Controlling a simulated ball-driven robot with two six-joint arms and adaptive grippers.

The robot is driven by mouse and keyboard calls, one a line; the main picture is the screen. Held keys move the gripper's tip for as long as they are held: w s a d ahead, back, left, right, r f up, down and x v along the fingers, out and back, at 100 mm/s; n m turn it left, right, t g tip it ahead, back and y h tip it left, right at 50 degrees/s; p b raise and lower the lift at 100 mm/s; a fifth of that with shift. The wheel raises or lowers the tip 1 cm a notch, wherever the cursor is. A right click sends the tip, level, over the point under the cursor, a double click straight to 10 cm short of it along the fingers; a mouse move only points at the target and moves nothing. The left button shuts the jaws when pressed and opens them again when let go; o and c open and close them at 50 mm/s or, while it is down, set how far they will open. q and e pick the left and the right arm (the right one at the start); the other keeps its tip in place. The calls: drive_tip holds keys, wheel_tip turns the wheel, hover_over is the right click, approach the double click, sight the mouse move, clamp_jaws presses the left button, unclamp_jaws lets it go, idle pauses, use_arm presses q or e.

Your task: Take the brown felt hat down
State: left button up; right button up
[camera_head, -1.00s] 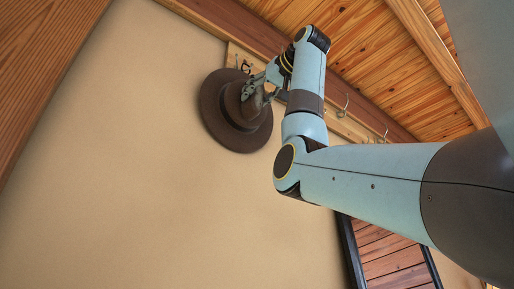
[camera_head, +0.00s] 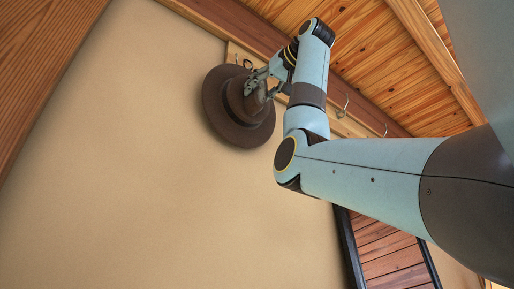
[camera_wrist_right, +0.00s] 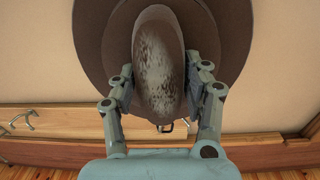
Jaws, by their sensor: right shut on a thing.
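The brown felt hat (camera_head: 238,112) is high on the wall, in front of the wall just below the left end of the hook rail. In the right wrist view its brim (camera_wrist_right: 90,30) and crown (camera_wrist_right: 158,68) fill the upper middle, with a pale worn patch on the crown. My right gripper (camera_head: 258,84) is shut on the hat's crown, one finger on each side in the right wrist view (camera_wrist_right: 160,95). Whether the hat touches the wall or a hook cannot be told. My left gripper is not in view.
A wooden rail (camera_head: 341,126) with several metal hooks runs along the wall under the sloping plank ceiling (camera_head: 375,75). One hook (camera_wrist_right: 22,122) shows at the left of the wrist view. A dark-framed panel (camera_head: 390,253) is lower right. The plain wall (camera_head: 120,180) below the hat is clear.

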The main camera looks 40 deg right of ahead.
drive_tip(key=shift+s+r, duration=0.1)
drive_tip(key=shift+s, duration=0.55)
clamp_jaws()
drive_tip(key=shift+s+a+b, duration=0.2)
drive_tip(key=shift+s+b, duration=0.25)
drive_tip(key=shift+s, duration=0.65)
drive_tip(key=shift+s+a+b, duration=0.15)
drive_tip(key=shift+s+b, duration=0.3)
drive_tip(key=shift+s, duration=0.65)
drive_tip(key=s+f+b, duration=0.3)
drive_tip(key=s+b, duration=0.3)
drive_tip(key=shift+a, duration=0.3)
drive_tip(key=shift+d, duration=0.1)
